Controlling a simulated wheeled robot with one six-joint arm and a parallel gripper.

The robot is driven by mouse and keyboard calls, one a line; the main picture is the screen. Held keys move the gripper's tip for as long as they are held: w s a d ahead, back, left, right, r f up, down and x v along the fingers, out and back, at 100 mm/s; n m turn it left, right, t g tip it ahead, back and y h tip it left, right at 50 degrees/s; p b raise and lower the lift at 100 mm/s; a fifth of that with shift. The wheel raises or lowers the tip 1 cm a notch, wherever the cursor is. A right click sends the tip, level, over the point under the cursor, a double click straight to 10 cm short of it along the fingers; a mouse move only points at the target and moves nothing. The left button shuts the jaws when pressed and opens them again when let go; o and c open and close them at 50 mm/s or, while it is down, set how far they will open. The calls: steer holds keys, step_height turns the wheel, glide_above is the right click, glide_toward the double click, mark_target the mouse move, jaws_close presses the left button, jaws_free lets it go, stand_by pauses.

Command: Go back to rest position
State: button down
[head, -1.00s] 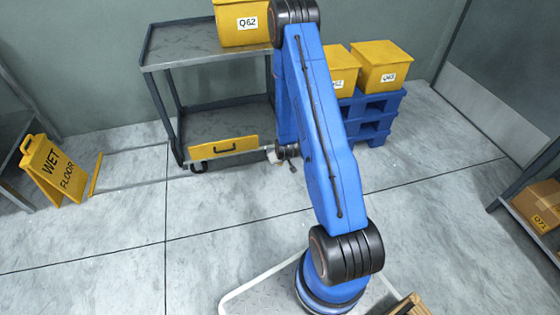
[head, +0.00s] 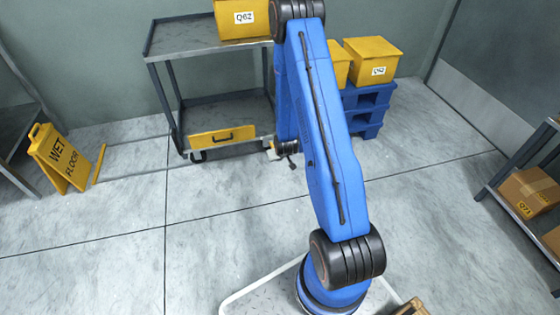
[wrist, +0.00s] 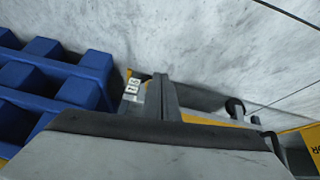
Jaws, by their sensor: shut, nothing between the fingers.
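My gripper (head: 290,157) hangs at the end of my folded blue arm in the head view. It is small there and partly hidden by dark wrist parts, just right of the cart's drawer as pictured. It is shut, with nothing held in it.
A blue pallet (head: 368,114) holds yellow bins (head: 372,57). A wet floor sign (head: 62,157) stands left; a shelf with cartons (head: 528,191) stands right. Floor between is clear.

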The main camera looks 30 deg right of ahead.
stand_by(0.4)
steer(key=s+a+r, duration=0.3)
steer(key=a+r, duration=0.1)
steer(key=r, duration=0.8)
steer(key=s+a+r+n+y, duration=0.1)
steer(key=s+a+r, duration=0.2)
steer(key=r, duration=0.8)
steer(key=s+a+r, duration=0.3)
steer(key=a+r, duration=0.1)
steer(key=r, duration=0.8)
steer(key=s+a+r, duration=0.2)
steer(key=s+r, duration=0.3)
steer(key=s, duration=0.4)
steer(key=s+a+r, duration=0.2)
steer(key=s+r, duration=0.2)
steer(key=s, duration=0.6)
steer(key=s+a+r+n+g+y, duration=0.1)
steer(key=s+r, duration=0.4)
steer(key=s, duration=0.5)
steer(key=shift+s+a+r, duration=0.15)
steer(key=shift+a+r, duration=0.2)
steer(key=shift+a, duration=0.45)
steer(key=c, duration=2.4)
jaws_free()
steer(key=shift+c, duration=0.2)
